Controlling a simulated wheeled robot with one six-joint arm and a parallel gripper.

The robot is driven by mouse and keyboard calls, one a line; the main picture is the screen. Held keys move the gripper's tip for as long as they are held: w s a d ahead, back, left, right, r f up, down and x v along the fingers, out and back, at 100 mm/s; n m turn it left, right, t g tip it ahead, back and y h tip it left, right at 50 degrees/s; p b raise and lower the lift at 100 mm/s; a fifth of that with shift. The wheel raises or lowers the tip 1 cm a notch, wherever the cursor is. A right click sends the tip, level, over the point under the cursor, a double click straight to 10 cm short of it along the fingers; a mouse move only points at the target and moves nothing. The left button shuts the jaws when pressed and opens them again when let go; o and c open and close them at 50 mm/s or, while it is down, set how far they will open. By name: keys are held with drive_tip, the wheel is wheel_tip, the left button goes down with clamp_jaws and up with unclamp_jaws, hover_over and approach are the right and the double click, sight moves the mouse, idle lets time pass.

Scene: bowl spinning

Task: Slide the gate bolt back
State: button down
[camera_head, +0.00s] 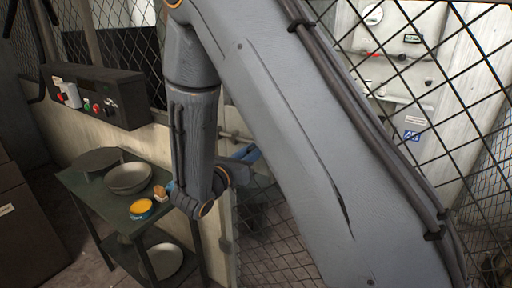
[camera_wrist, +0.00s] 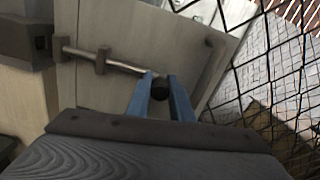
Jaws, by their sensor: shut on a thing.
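The gate bolt (camera_wrist: 128,67) is a metal rod running across the pale panel in the wrist view, passing through brackets at its left. Its dark round knob (camera_wrist: 160,88) sits between the two blue fingers of my gripper (camera_wrist: 164,84), which is shut on it. In the head view, the blue fingers of my gripper (camera_head: 247,154) show beside the gate, behind my arm. The knob is hidden there, and part of the bolt is covered by my arm.
Wire mesh (camera_wrist: 268,70) stands to the right of the bolt.

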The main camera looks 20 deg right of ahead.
drive_tip(key=shift+s+d+f, duration=0.1)
drive_tip(key=shift+s+d, duration=0.05)
drive_tip(key=c, duration=1.6)
unclamp_jaws()
drive_tip(key=shift+o, duration=0.2)
drive_tip(key=b+v, duration=0.2)
drive_tip(key=v, duration=0.6)
drive_tip(key=shift+d, duration=0.1)
